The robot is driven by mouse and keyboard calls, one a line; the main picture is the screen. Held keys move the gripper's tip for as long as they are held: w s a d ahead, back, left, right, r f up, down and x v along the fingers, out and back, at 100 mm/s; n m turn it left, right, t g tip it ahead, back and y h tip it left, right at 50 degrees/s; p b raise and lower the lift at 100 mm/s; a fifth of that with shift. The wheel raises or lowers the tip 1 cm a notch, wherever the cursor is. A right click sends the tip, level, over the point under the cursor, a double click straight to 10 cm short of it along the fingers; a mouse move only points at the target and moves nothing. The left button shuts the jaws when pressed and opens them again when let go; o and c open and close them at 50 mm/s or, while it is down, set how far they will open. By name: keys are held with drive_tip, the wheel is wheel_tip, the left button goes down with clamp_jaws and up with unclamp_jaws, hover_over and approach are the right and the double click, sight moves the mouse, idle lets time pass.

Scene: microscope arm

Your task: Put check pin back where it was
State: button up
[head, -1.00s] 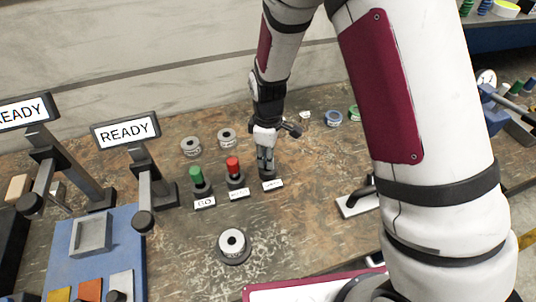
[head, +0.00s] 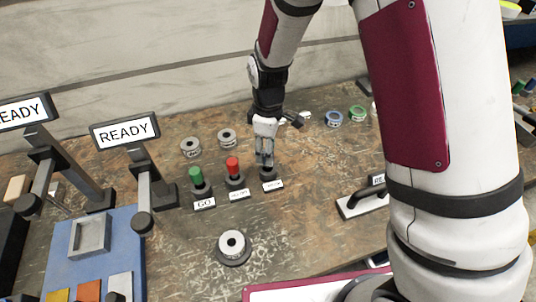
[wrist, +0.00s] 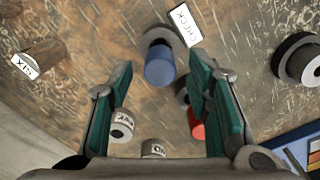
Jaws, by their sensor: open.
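The check pin is a blue cylinder (wrist: 160,67) in the wrist view. It stands in a round dark holder (wrist: 158,36) beside a white CHECK label (wrist: 185,25). My gripper (wrist: 160,64) is open, with its green-padded fingers to either side of the pin's line and apart from it. In the head view my gripper (head: 265,162) hangs just above the rightmost of three holders (head: 269,173). The blue pin cannot be made out there behind the fingers.
A green pin (head: 196,175) and a red pin (head: 233,166) stand in the holders to the left. Two grey spools (head: 227,137) are behind them. A larger grey-and-black round piece (head: 232,243) lies in front. A handled fixture (head: 362,200) is at right.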

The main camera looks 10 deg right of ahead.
wheel_tip(320, 180, up, 9)
drive_tip(key=shift+b, duration=0.3)
drive_tip(key=s+d+r+m+t, duration=0.1)
drive_tip(key=s+d+r+m, duration=0.3)
drive_tip(key=r, duration=0.4)
drive_tip(key=s+d+r+m+t, duration=0.2)
drive_tip(key=s+d+r+m, duration=0.2)
drive_tip(key=s, duration=0.4)
drive_tip(key=s+d+r+m+t, duration=0.2)
drive_tip(key=s+d+r+m, duration=0.3)
drive_tip(key=s, duration=0.4)
drive_tip(key=shift+d+r+m, duration=0.3)
drive_tip(key=shift+d+r, duration=0.05)
drive_tip(key=shift+r, duration=0.35)
